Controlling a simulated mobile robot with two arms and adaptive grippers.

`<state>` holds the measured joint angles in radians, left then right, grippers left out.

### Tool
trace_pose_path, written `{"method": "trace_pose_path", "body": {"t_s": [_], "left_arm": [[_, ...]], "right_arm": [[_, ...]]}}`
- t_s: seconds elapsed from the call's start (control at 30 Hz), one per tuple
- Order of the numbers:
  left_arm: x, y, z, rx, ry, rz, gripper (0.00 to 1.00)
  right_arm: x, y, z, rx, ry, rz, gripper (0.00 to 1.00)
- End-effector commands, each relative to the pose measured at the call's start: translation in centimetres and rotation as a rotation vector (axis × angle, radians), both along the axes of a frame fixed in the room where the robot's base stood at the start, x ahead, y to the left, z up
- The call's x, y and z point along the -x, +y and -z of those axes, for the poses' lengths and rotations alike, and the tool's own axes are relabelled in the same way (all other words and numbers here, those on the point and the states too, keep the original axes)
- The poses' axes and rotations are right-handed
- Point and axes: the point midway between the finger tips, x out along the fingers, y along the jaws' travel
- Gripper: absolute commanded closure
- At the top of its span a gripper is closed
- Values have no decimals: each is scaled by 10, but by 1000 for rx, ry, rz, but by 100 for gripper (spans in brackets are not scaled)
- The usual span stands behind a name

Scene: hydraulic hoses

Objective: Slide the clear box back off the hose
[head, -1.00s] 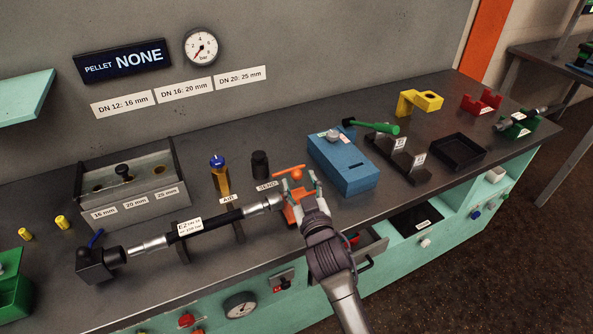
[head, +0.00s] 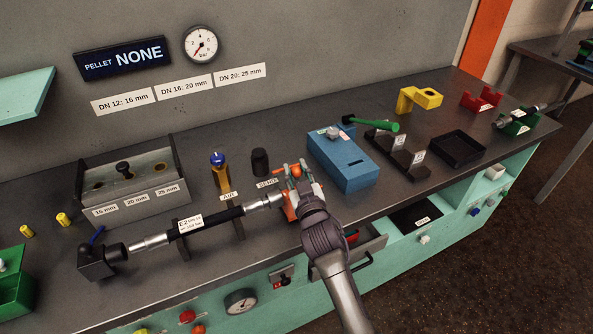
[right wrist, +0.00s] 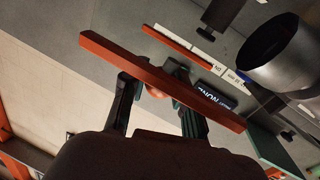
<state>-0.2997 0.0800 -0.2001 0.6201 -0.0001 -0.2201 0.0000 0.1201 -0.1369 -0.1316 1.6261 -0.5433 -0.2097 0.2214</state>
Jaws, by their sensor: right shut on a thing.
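The clear box shows mainly as orange edges (head: 290,211) at the right end of the hose; its clear walls are hard to make out. The hose (head: 210,221) is black with silver end fittings and lies along the bench on dark supports. I cannot tell how far the box surrounds its right fitting. My right gripper (head: 296,170) is shut on the box's orange knob, reaching in from the front right. In the right wrist view, the knob (right wrist: 155,91) sits between the fingers, by long orange bars (right wrist: 205,100). My left gripper is out of view.
A black block with a blue lever (head: 97,260) holds the hose's left end. A blue box (head: 342,165) is close to the right of the gripper. An open drawer (head: 365,250) juts out below.

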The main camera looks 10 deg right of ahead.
Motion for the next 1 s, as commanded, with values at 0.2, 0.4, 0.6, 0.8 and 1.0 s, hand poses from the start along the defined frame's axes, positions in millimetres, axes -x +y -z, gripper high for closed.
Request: {"method": "trace_pose_path", "body": {"t_s": [0.2, 0.4, 0.6, 0.8, 1.0], "left_arm": [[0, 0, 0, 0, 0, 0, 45], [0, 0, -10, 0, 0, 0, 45], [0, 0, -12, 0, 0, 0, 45], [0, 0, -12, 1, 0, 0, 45], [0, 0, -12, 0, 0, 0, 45]], "right_arm": [[0, -1, 0, 1, 1, 0, 100], [-7, -29, -1, 6, 2, 0, 100], [-10, -44, 0, 2, 2, 1, 100], [-11, -45, 0, 2, 1, 4, 100], [-10, -45, 0, 2, 0, 3, 45]]}}
